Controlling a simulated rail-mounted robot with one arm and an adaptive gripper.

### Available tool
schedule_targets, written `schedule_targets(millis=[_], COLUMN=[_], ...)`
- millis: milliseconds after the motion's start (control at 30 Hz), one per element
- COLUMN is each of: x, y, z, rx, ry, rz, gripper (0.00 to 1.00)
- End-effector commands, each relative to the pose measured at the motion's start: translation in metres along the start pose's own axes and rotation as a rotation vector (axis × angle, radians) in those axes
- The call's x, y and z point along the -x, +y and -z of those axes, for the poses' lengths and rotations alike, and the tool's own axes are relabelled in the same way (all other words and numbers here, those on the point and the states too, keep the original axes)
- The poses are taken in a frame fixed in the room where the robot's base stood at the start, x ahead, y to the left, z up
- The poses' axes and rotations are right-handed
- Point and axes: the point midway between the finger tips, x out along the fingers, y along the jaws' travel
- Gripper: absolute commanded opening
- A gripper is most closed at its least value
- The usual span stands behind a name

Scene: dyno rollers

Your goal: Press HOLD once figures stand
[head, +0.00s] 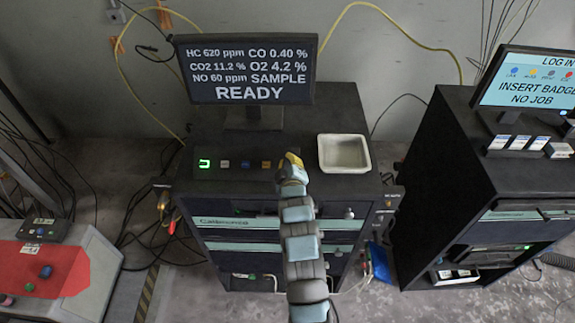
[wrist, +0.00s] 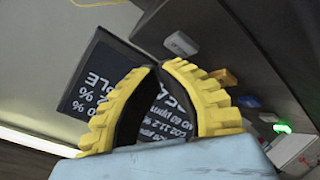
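The monitor (head: 245,68) reads HC 620 ppm, CO 0.40 %, CO2 11.2 %, O2 4.2 %, NO 60 ppm, SAMPLE, READY. Below it, a row of buttons runs along the black cabinet top: a green-lit one (head: 204,163), a pale one (head: 224,163), a blue one (head: 245,164) and an orange one (head: 266,164). My gripper (head: 291,158) is at the row's right end, just right of the orange button. In the wrist view its yellow fingertips (wrist: 158,66) nearly meet, with nothing held. A whitish button (wrist: 180,43) shows just beyond them. I cannot read which is HOLD.
A white tray (head: 344,167) sits on the cabinet right of my gripper. A second cabinet (head: 440,150) at right carries a screen (head: 525,85) reading INSERT BADGE, NO JOB. A red-topped box (head: 45,270) stands at lower left. Cables hang around the cabinets.

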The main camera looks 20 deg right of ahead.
Motion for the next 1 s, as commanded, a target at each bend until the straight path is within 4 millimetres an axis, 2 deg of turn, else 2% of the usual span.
schedule_targets(millis=[1000], x=[-0.0088], y=[-0.0051], z=[-0.0050], rx=[0.000], ry=[0.000], rz=[0.000], gripper=[0.00])
